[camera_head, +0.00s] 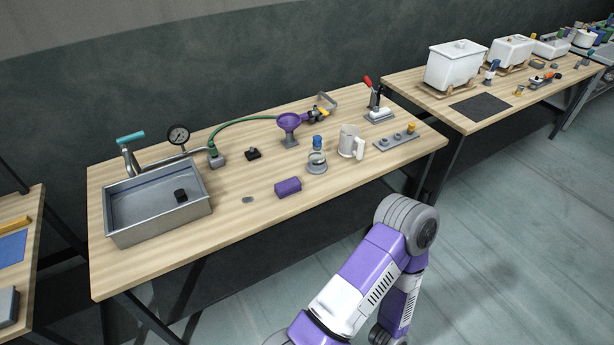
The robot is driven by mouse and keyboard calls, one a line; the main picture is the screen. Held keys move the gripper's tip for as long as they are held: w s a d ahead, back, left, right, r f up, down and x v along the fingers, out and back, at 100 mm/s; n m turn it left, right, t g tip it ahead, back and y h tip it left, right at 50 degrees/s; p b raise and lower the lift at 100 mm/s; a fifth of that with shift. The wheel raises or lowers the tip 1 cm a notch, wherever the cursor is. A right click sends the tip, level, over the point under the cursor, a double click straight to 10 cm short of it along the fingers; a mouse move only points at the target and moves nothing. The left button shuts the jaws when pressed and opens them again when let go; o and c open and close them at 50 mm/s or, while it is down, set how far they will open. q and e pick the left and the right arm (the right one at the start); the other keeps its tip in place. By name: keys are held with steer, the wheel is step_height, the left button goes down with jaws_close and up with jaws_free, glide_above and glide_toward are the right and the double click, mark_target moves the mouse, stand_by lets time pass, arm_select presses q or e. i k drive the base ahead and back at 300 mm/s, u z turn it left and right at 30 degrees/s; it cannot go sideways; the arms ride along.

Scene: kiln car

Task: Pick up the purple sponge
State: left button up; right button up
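A purple sponge-like block (288,187) lies on the near side of the middle wooden table (235,235), right of the metal basin. It is small, rectangular and lies flat, with nothing touching it. One of my purple and white arms comes in from the bottom centre and bends down in front of the table, to the right of the block. Its gripper is out of the picture. My other arm does not show, and neither gripper is in view.
A metal basin (112,217) with a dark block inside fills the table's left. The near edge is clear.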

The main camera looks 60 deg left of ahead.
mark_target(284, 189)
steer(key=u, duration=0.75)
steer(key=i, duration=1.35)
steer(key=u, duration=1.2)
